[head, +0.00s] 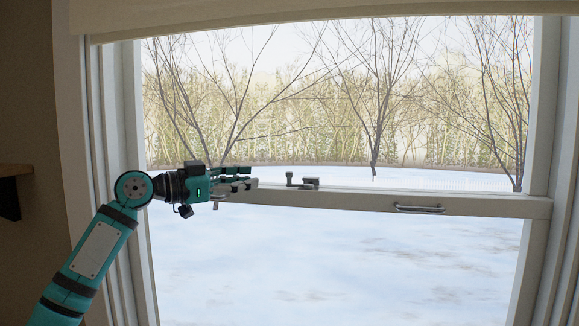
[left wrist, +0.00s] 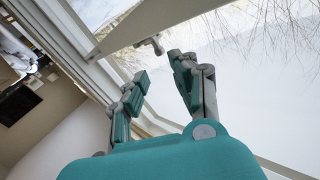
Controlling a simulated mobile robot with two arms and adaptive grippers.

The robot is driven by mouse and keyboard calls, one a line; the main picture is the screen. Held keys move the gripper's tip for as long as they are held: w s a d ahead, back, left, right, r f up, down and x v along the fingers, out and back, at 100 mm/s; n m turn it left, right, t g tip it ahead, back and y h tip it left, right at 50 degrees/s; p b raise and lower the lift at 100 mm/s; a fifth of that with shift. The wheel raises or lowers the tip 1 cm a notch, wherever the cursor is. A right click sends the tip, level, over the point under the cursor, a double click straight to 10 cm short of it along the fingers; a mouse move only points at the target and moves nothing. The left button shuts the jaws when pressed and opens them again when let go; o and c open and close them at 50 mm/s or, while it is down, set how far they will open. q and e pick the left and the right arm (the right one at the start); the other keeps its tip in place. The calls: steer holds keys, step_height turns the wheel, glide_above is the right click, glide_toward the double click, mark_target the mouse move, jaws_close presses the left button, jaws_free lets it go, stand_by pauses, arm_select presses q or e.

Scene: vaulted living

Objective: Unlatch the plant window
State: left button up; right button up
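The window (head: 480,203) has a pale horizontal rail across its middle, with snow and bare trees behind the glass. A small dark grey latch (head: 304,182) sits on top of this rail, near the middle. My left gripper (head: 252,177) points right along the rail, a short way left of the latch, with a gap between them. In the left wrist view my left gripper (left wrist: 160,68) has its two fingers apart with nothing between them. A small grey latch part (left wrist: 153,43) shows just beyond the fingertips. My right gripper is not in view.
A metal pull handle (head: 419,208) is on the rail's front face, right of the latch. A rolled blind (head: 300,12) hangs along the top. The window's left frame (head: 88,150) stands close to my left arm.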

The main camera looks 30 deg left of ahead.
mark_target(290, 175)
arm_select(q)
steer(key=p+x, duration=0.5)
steer(key=x, duration=0.5)
steer(key=shift+d+r, duration=0.15)
steer(key=shift+r, duration=0.05)
steer(key=shift+x, duration=0.8)
steer(key=shift+f, duration=0.2)
steer(key=shift+c, duration=0.2)
jaws_close()
